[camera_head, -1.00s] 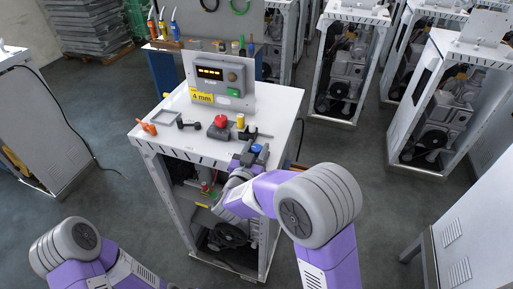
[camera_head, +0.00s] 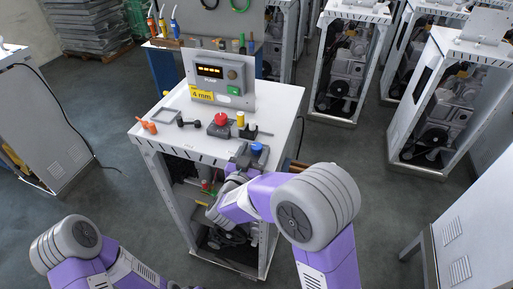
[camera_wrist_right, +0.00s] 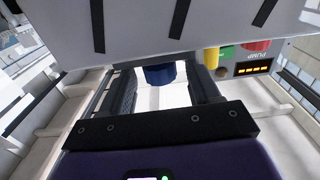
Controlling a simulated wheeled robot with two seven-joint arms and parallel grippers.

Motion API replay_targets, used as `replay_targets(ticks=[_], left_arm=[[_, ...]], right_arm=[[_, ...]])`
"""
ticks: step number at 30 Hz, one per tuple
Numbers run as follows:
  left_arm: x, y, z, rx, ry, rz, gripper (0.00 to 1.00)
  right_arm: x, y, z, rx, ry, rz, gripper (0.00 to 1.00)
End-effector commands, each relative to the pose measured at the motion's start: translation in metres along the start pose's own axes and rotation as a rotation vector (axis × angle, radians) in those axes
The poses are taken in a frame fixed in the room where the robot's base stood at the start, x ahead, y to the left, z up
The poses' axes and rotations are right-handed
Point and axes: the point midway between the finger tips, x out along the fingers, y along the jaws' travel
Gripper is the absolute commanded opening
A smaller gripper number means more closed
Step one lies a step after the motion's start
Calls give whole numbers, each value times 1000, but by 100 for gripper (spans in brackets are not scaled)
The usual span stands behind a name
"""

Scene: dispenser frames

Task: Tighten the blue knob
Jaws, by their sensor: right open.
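The blue knob (camera_head: 257,149) is at the front right edge of the white cabinet top (camera_head: 180,140). In the right wrist view the blue knob (camera_wrist_right: 160,74) shows between the two dark fingers of my right gripper (camera_wrist_right: 164,88), towards their far ends. The fingers are apart, with bright gaps on both sides of the knob. In the head view my right gripper (camera_head: 243,158) is just in front of and left of the knob, at the cabinet's front edge. My left arm shows at the bottom left; its fingers are out of view.
On the cabinet top are a red knob (camera_head: 221,120), a yellow cylinder (camera_head: 240,119), a black clamp-like part (camera_head: 250,133) and orange-handled tools (camera_head: 147,126). A control box (camera_head: 222,75) with a "4 mm" label stands behind. Other cabinets stand at the right.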

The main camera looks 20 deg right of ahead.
Motion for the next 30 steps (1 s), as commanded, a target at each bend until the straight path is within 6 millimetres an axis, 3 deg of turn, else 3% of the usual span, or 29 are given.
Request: replay_targets(ticks=[6, 10, 30], left_arm=[[3, -1, 0, 0, 0, 0, 63], [4, -2, 0, 0, 0, 0, 63], [4, -1, 0, 0, 0, 0, 63]], right_arm=[[-38, -1, 0, 1, 0, -4, 62], [-50, 0, 0, 0, 0, -1, 62], [-53, 0, 0, 1, 0, -1, 62]])
